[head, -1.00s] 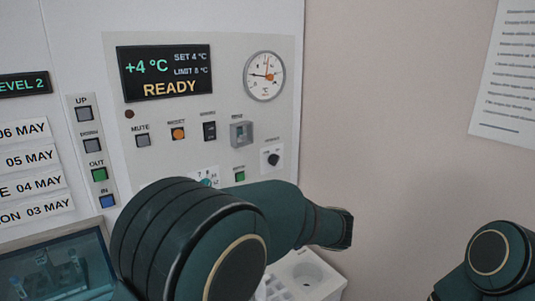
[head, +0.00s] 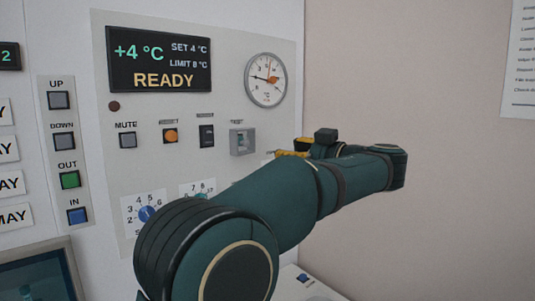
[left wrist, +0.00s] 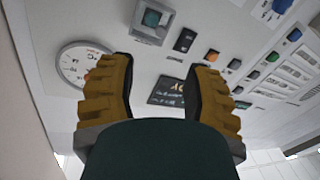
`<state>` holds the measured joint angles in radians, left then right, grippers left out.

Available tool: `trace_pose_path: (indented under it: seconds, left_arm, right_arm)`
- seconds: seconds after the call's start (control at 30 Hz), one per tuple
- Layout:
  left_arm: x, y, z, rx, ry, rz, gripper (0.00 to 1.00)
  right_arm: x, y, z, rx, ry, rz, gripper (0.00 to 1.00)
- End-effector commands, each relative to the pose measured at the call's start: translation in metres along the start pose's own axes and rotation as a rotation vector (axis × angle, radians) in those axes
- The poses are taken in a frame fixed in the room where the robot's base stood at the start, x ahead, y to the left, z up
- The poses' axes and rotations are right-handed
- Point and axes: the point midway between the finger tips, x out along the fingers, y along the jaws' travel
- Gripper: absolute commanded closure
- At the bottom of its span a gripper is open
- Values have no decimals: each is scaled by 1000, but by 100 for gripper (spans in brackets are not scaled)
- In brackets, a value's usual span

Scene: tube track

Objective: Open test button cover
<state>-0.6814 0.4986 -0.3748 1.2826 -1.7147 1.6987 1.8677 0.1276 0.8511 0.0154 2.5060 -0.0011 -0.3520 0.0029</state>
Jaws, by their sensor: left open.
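The test button cover (head: 243,142) is a small grey, see-through box on the control panel (head: 215,110), below the round dial. It looks closed, with a greenish button behind it. It also shows in the left wrist view (left wrist: 152,20), at the top, beyond the fingertips. My left gripper (head: 293,149) shows only in part in the head view, its yellow fingers behind my arm and right of the cover. In the left wrist view its two fingers (left wrist: 160,72) are spread apart with nothing between them. My right gripper is out of view.
A black READY display (head: 158,60) and a dial (head: 265,79) are above the cover. A black switch (head: 206,136) and orange button (head: 171,136) sit to its left. Blue (head: 147,213) and teal knobs are lower.

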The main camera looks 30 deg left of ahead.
Motion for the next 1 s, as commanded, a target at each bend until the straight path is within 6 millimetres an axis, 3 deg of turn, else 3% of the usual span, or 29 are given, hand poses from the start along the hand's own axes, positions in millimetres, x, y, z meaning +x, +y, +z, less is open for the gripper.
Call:
trace_pose_path:
  seconds: [0.27,0.7,1.0]
  left_arm:
    - [26,-3,-3,-31,5,-12,50]
    - [109,-3,-3,-27,4,-10,50]
    - [137,-3,-3,-27,4,-7,50]
  right_arm:
    - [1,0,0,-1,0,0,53]
    - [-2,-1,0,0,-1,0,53]
    - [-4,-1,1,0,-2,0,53]
